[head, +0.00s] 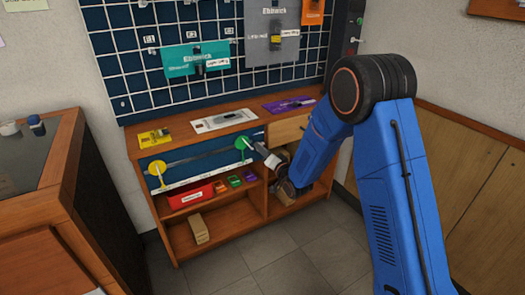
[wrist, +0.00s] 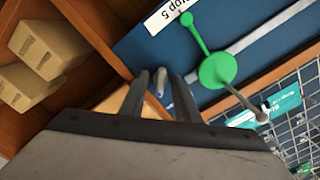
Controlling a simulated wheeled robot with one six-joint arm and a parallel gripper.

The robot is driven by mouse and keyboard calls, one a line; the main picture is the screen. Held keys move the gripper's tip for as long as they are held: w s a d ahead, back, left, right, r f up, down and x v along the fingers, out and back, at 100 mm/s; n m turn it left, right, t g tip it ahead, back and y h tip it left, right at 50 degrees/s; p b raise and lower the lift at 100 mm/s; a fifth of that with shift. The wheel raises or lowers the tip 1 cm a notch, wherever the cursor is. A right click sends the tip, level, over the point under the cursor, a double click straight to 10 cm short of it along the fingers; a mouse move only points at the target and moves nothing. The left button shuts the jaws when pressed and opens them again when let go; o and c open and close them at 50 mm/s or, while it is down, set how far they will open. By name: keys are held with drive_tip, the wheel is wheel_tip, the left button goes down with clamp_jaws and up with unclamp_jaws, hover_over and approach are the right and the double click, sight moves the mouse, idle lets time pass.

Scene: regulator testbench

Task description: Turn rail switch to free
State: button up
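The rail (head: 200,157) runs across a blue panel (head: 190,173), between a yellow disc (head: 157,168) and a green disc (head: 243,143). In the wrist view the green disc (wrist: 218,70) has a lever with a small round end and a grey stalk. My gripper (head: 262,151) is at the panel's right end, just right of the green disc. In the wrist view my gripper (wrist: 158,92) has its fingers apart. A small pale, peg-like piece (wrist: 160,80) shows between the fingertips; I cannot tell if it is the switch or if they touch it. No switch marking is readable.
Shelves below hold a red box (head: 190,195), small coloured bins (head: 234,181) and a cardboard box (head: 199,229). Coloured plates, such as a yellow one (head: 155,137), lie on the bench top. A brown cabinet (head: 50,200) stands at left. The floor (head: 290,262) in front is clear.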

drive_tip(key=v, duration=1.7)
drive_tip(key=shift+s+d, duration=0.15)
drive_tip(key=shift+r, duration=0.1)
drive_tip(key=s+d+r+g+h, duration=0.1)
drive_tip(key=s+d+r+h, duration=0.2)
drive_tip(key=d, duration=0.3)
drive_tip(key=s+d+r+n+g+h, duration=0.1)
drive_tip(key=s+d+r+g+h, duration=0.1)
drive_tip(key=d+r, duration=0.3)
drive_tip(key=s+d+r+g+h, duration=0.1)
drive_tip(key=s+d+r+h, duration=0.15)
drive_tip(key=d, duration=0.45)
drive_tip(key=s+d+r+g, duration=0.1)
drive_tip(key=s+d+g, duration=0.1)
drive_tip(key=s, duration=0.8)
drive_tip(key=s+d+r+n+g+h, duration=0.1)
drive_tip(key=s+d+g, duration=0.1)
drive_tip(key=s, duration=0.8)
drive_tip(key=s+d+r+g+h, duration=0.1)
drive_tip(key=s+d, duration=0.3)
drive_tip(key=s, duration=0.6)
drive_tip(key=shift+s+d+r+g, duration=0.3)
drive_tip(key=shift+s+g, duration=0.05)
drive_tip(key=shift+g, duration=0.25)
